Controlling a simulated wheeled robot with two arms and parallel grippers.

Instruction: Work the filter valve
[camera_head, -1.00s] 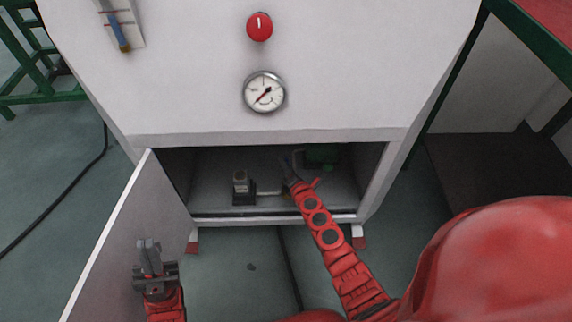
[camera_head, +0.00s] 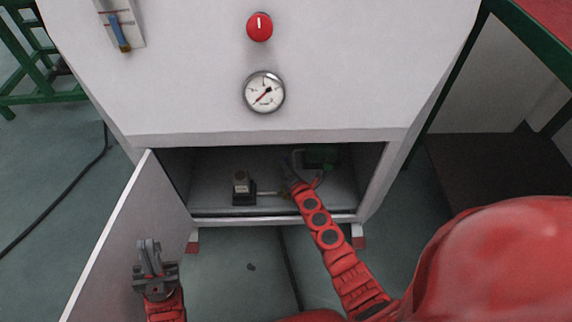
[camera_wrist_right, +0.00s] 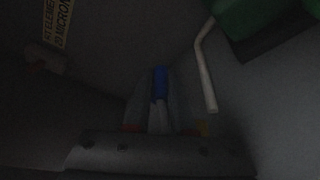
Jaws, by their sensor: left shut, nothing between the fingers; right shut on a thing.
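The open cabinet (camera_head: 290,221) under the white panel holds the valve parts. In the right wrist view a blue handle (camera_wrist_right: 160,82) with a pale lower part stands between the fingers of my right gripper (camera_wrist_right: 158,105), which is shut on it. The valve body is hidden and the picture is dark. In the head view my right gripper (camera_head: 289,170) reaches inside the cabinet, its tips hard to make out. My left gripper (camera_head: 150,248) is shut and empty, in front of the open cabinet door (camera_head: 120,225).
A green block (camera_head: 320,158) sits at the cabinet's back right; a pale bent pipe (camera_wrist_right: 204,68) hangs near it. A small grey-black device (camera_head: 242,188) stands left of my right gripper. A gauge (camera_head: 264,92) and red knob (camera_head: 259,27) are on the panel above.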

